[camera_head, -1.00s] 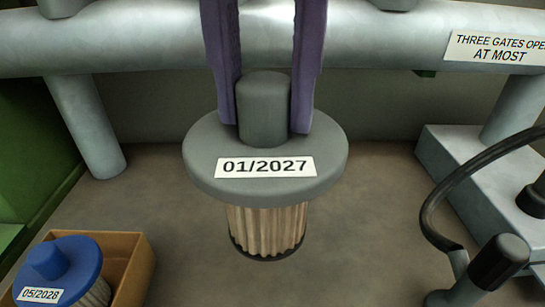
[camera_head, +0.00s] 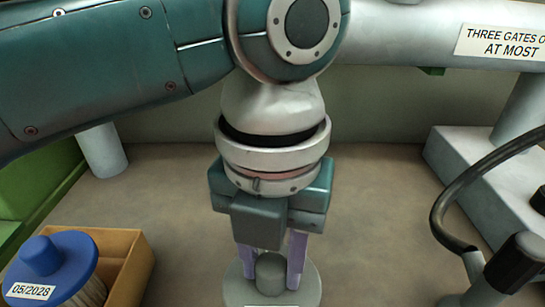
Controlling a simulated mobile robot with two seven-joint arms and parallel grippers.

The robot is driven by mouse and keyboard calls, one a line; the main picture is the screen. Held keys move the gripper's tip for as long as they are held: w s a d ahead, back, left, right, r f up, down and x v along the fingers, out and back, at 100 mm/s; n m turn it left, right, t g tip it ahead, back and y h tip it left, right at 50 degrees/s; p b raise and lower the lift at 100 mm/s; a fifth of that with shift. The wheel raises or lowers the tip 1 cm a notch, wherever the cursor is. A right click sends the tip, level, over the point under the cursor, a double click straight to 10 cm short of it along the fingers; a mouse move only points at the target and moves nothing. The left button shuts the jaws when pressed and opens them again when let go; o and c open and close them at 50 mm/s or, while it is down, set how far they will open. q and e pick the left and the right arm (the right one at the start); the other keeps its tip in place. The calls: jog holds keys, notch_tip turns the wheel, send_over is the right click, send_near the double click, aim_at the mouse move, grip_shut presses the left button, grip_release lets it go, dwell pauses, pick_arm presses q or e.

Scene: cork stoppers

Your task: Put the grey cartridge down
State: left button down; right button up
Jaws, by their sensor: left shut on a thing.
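The grey cartridge (camera_head: 311,287) shows at the bottom middle of the head view, seen from above. Only its round grey cap and central knob show; its lower body and most of its label are out of the picture. My left gripper (camera_head: 271,268) points down with its purple fingers shut on the knob. Whether the cartridge touches a surface cannot be told. My right gripper is not in view.
A blue-capped cartridge (camera_head: 52,268) labelled 05/2028 sits in a cardboard box (camera_head: 128,272) at the lower left. A black curved hose and handle (camera_head: 515,262) stand at the lower right. A thick pipe (camera_head: 400,30) with a sign (camera_head: 505,40) runs along the back. The brown surface (camera_head: 385,210) between is bare.

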pick_arm(q)
jog(key=shift+f, duration=0.25)
jog(key=shift+f, duration=0.1)
jog(key=c, duration=0.5)
grip_release()
notch_tip(320, 180, up, 12)
jog(key=p, duration=0.1)
jog(key=shift+r, duration=0.2)
